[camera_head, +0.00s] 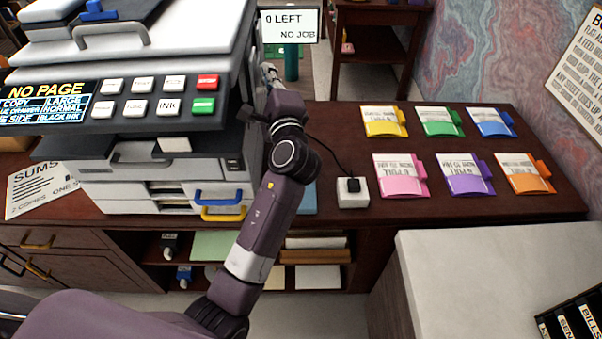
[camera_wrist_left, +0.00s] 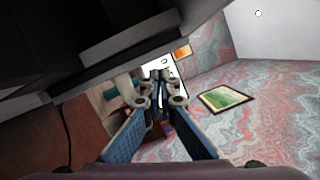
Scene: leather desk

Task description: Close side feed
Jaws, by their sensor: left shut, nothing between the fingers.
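The copier (camera_head: 165,135) stands at the left of the desk, with a screen reading NO PAGE. My left gripper (camera_head: 268,72) is at the copier's right side, small and partly hidden by its own wrist. In the left wrist view my left gripper (camera_wrist_left: 158,82) is shut and empty, its fingers meeting at the tips. A dark grey slab (camera_wrist_left: 125,42) hangs close above and to the left of the fingers; I cannot tell whether it is the side feed or the copier body. In the head view the side feed cannot be made out. My right gripper is not in view.
Several coloured folders (camera_head: 462,174) lie on the right of the desk (camera_head: 330,125). A white box with a black plug (camera_head: 352,193) sits near the front edge. A small sign (camera_head: 290,25) reads 0 LEFT, NO JOB. A sums sheet (camera_head: 40,190) lies left of the copier.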

